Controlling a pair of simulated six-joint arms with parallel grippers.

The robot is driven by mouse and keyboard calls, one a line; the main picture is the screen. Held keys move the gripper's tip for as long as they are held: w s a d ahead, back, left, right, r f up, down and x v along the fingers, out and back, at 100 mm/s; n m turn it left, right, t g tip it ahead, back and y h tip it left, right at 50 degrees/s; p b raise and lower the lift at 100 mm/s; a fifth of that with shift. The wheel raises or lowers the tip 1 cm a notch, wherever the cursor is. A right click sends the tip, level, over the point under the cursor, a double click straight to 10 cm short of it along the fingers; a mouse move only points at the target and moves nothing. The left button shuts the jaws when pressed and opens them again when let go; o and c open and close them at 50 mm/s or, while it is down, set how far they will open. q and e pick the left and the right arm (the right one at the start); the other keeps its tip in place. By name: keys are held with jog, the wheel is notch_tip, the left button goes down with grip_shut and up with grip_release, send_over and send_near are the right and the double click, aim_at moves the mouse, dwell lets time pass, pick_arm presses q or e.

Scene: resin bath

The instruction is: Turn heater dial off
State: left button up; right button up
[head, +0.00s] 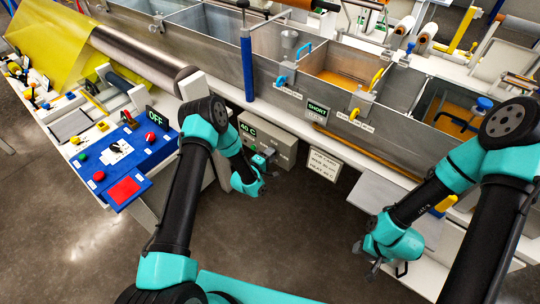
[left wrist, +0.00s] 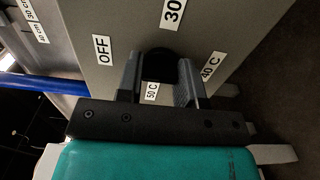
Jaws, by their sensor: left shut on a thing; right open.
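The heater box (head: 284,146) is a grey box under the front edge of the bath, with a small display reading 40 C (head: 248,129). In the left wrist view its face carries labels OFF (left wrist: 102,48), 30, 40 C (left wrist: 211,66) and 50 C around a round black dial (left wrist: 160,62). My left gripper (head: 266,160) is at the box, its two fingers on either side of the dial and shut on it. The dial's pointer mark is hidden or too dark to tell. My right gripper (head: 378,262) is open and empty, low at the right, away from the heater.
A blue control panel (head: 112,160) with an OFF display and a red button stands left. The steel bath (head: 225,63) runs behind the heater. A paper notice (head: 324,164) hangs right of the box. A grey plate (head: 380,196) lies near my right arm. Open floor lies in front.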

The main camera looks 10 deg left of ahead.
pick_arm(q)
jog(key=o, duration=0.9)
jog(key=shift+o, duration=0.2)
jog(key=v, duration=1.7)
jog(key=shift+s+a, duration=0.2)
jog(key=s+d+r+m+g+y, duration=0.1)
jog(key=s+d+m+g+y, duration=0.2)
jog(key=s+m+g, duration=0.8)
jog(key=s+g, duration=0.4)
jog(key=s, duration=0.2)
jog(key=shift+s+r+m+g, duration=0.2)
jog(key=shift+s+m+g, duration=0.1)
jog(key=shift+g, duration=0.1)
